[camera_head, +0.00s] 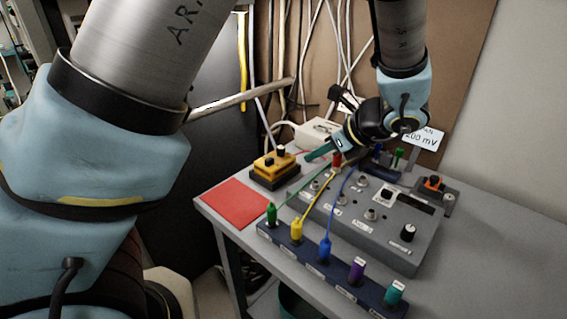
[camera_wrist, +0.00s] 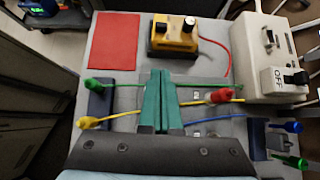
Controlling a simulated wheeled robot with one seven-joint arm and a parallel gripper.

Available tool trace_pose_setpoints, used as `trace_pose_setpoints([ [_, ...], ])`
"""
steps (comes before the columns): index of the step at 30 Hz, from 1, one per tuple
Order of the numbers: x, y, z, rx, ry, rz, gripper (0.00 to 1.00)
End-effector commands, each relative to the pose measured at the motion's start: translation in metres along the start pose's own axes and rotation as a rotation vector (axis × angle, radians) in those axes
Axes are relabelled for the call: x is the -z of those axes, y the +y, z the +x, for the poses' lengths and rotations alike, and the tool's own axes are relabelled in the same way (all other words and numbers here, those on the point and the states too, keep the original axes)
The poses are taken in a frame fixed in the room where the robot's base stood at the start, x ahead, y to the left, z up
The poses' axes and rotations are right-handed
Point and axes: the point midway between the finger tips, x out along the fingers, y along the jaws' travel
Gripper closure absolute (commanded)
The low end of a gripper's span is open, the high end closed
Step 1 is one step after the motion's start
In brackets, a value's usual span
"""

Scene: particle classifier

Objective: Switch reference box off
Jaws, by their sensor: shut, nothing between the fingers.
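No readable label names the reference box. A yellow box (camera_head: 275,163) with black knobs sits on a dark base at the table's back left; it also shows at the top of the wrist view (camera_wrist: 173,42). A white box (camera_head: 312,133) stands behind it; in the wrist view the white box (camera_wrist: 262,82) is at the upper right, with black switch levers and a plate (camera_wrist: 273,89) reading OFF. My gripper (camera_head: 312,156) is shut and empty above the table. In the wrist view its green fingers (camera_wrist: 160,73) point towards the yellow box and stay apart from it.
A red square mat (camera_head: 234,203) lies at the left. A grey panel (camera_head: 385,235) with sockets and knobs fills the middle. A blue rail (camera_head: 300,253) holds several coloured plugs. Green, yellow and blue cables cross near my gripper. A wall stands behind; free table lies at the right.

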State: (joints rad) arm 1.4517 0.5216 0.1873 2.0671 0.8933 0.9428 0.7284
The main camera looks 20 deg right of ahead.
Motion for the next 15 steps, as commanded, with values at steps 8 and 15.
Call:
trace_pose_setpoints([
  [8, 0.000, 0.001, 0.005, -0.003, 0.001, -0.002, 1.00],
  [15, -0.001, 0.002, 0.043, -0.007, 0.000, -0.002, 1.00],
])
